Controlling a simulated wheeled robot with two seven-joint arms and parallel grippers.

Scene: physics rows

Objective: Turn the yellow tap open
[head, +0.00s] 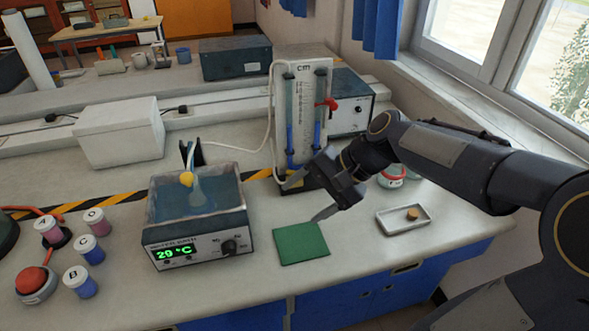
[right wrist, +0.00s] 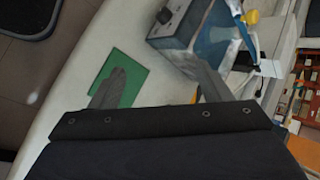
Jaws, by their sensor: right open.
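I see no part that is clearly a yellow tap. A red tap-like handle (head: 328,104) sticks out at the right side of the upright white gauge board (head: 307,85) with blue-filled tubes. A yellow round piece (head: 186,179) sits on the neck of a clear flask in the water bath (head: 199,243); it also shows in the right wrist view (right wrist: 252,17). My right gripper (head: 302,202) is open and empty, above the bench in front of the gauge board, between the water bath and the tray. In the right wrist view its fingers (right wrist: 155,70) are spread wide. My left gripper is out of view.
A green mat (head: 300,243) lies below my right gripper. A tray (head: 387,222) with a cork stands to the right. Lidded pots (head: 92,252) stand at the left. A white box (head: 118,137) and a grey device (head: 349,113) are behind. A tube links flask and gauge board.

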